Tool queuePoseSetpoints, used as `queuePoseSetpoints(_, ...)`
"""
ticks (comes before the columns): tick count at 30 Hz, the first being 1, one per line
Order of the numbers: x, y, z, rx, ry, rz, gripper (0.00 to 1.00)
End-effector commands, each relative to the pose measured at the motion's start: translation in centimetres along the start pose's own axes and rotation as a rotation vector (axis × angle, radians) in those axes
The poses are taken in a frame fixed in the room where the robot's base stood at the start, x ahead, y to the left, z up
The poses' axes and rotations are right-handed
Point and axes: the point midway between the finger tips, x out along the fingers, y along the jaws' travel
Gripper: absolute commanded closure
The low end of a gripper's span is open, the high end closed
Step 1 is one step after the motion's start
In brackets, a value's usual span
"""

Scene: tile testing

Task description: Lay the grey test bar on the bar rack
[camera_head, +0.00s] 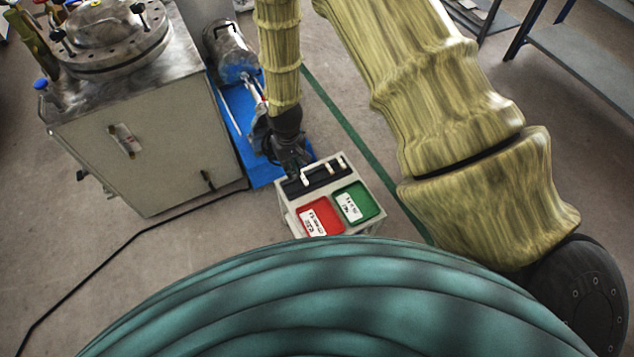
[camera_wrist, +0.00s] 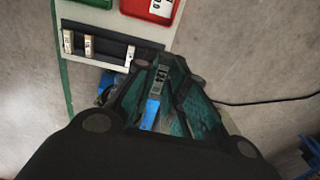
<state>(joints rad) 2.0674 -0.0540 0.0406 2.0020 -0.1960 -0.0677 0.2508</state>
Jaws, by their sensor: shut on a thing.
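My gripper (camera_wrist: 167,82) is shut on the grey test bar (camera_wrist: 160,76), which shows between the fingertips with dark marks on its face. The bar rack (camera_wrist: 108,46) is a dark strip on a pale stand, just left of my fingertips in the wrist view. Pale bars stand on the rack, two toward its left and one near its right end. In the head view my gripper (camera_head: 295,160) is over the left end of the rack (camera_head: 322,177); the held bar is hidden there. I cannot tell whether the bar touches the rack.
The stand also carries a red tray (camera_head: 319,218) and a green tray (camera_head: 357,202), both labelled. A large grey cabinet (camera_head: 150,155) with metal fittings is at left. A blue mat (camera_head: 262,172) lies behind the stand. A black cable (camera_head: 130,240) crosses the floor.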

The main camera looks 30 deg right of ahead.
Motion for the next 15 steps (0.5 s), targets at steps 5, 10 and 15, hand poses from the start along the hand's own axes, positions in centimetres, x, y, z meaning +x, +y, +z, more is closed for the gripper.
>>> queuePoseSetpoints(5,2.7,0.2,-1.4,-0.004,0.003,-0.001,1.00)
queuePoseSetpoints(10,4.2,0.3,-2.5,-0.006,0.003,-0.001,1.00)
queuePoseSetpoints(15,5.7,0.5,-3.6,-0.011,0.003,-0.002,1.00)
